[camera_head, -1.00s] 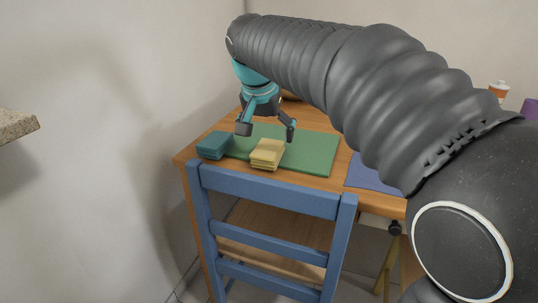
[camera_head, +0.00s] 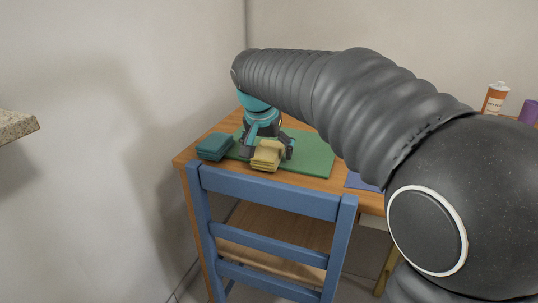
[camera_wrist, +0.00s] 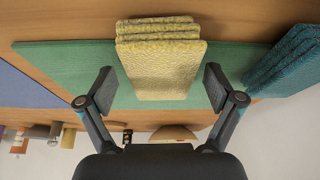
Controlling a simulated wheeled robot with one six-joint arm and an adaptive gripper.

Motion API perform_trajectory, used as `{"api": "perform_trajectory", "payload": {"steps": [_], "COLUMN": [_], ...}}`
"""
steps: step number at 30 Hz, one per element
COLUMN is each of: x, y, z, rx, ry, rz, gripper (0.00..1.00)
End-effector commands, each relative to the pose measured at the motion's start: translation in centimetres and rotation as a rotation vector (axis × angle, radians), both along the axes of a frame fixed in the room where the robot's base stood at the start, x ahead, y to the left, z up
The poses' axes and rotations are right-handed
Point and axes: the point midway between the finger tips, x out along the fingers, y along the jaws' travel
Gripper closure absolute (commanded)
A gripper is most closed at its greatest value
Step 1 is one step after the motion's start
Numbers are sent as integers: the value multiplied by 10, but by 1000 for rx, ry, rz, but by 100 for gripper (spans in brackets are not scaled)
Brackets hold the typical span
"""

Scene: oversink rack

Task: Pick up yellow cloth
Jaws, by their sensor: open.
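The yellow cloth (camera_head: 267,155) is a folded stack lying on the green mat (camera_head: 313,155) on the wooden table. It also shows in the wrist view (camera_wrist: 163,68), at the top middle. My gripper (camera_head: 267,154) is down at the cloth, with a finger on either side of it. In the wrist view my gripper (camera_wrist: 157,88) is open, one finger to the left and one to the right of the cloth, with gaps showing on both sides. Part of the cloth's far side is hidden by the gripper in the head view.
A folded teal cloth (camera_head: 214,146) lies close to the left of the yellow one. A blue chair (camera_head: 270,194) stands at the table's front edge. A blue mat (camera_head: 360,182) lies to the right. An orange-and-white bottle (camera_head: 495,98) and a purple item (camera_head: 529,112) stand farther right.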

Motion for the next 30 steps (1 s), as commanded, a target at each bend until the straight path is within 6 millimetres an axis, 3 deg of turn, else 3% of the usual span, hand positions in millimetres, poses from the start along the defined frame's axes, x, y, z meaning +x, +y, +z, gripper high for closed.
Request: {"api": "perform_trajectory", "payload": {"steps": [20, 23, 27, 30], "x": [0, 0, 0, 0], "y": [0, 0, 0, 0], "z": [-5, -5, -5, -5], "rx": [0, 0, 0, 0], "ry": [0, 0, 0, 0], "rz": [0, 0, 0, 0], "gripper": [8, 28, 63, 66]}}
